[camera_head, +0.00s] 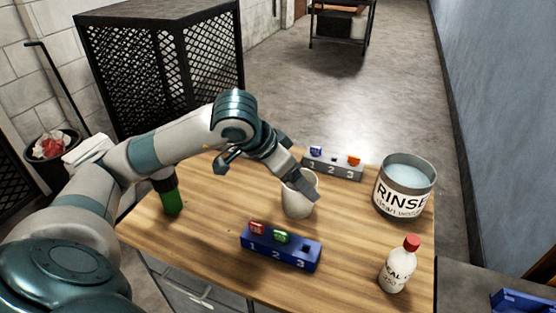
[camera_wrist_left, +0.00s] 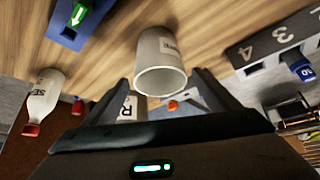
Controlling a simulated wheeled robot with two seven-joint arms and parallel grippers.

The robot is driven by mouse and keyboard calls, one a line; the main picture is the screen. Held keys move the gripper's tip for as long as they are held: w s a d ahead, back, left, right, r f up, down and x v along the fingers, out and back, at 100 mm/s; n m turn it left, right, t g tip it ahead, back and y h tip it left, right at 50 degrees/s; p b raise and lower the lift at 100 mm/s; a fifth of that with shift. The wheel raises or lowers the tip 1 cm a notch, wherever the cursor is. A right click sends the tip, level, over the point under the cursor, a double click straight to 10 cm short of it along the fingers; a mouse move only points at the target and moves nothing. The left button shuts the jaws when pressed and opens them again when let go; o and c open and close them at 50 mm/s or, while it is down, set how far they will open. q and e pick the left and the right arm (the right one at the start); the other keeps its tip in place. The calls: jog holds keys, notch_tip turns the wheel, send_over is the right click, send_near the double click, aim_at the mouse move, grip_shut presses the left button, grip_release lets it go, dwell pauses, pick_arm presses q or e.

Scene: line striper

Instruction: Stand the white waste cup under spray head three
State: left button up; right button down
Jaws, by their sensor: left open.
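The white waste cup (camera_head: 298,199) stands on the wooden table, behind the blue block. My left gripper (camera_head: 300,186) reaches down to it from the upper left and partly covers its rim. In the left wrist view the cup (camera_wrist_left: 160,62) shows between and beyond the two spread fingers (camera_wrist_left: 168,92). The gripper is open; I cannot tell whether a finger touches the cup. A grey bar (camera_wrist_left: 268,42) with the numbers 4 and 3 shows at the upper right of the wrist view, with a blue piece (camera_wrist_left: 299,67) near it. My right gripper is not in view.
A blue block (camera_head: 281,252) holds red and green pieces. A grey block (camera_head: 333,171) holds blue and orange ones. A rinse bucket (camera_head: 402,187) and a red-capped bottle (camera_head: 396,268) stand at the right. A green bottle (camera_head: 171,198) stands at the left.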

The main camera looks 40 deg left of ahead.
pick_arm(q)
jog(key=v, duration=0.9)
jog(key=shift+b, duration=0.35)
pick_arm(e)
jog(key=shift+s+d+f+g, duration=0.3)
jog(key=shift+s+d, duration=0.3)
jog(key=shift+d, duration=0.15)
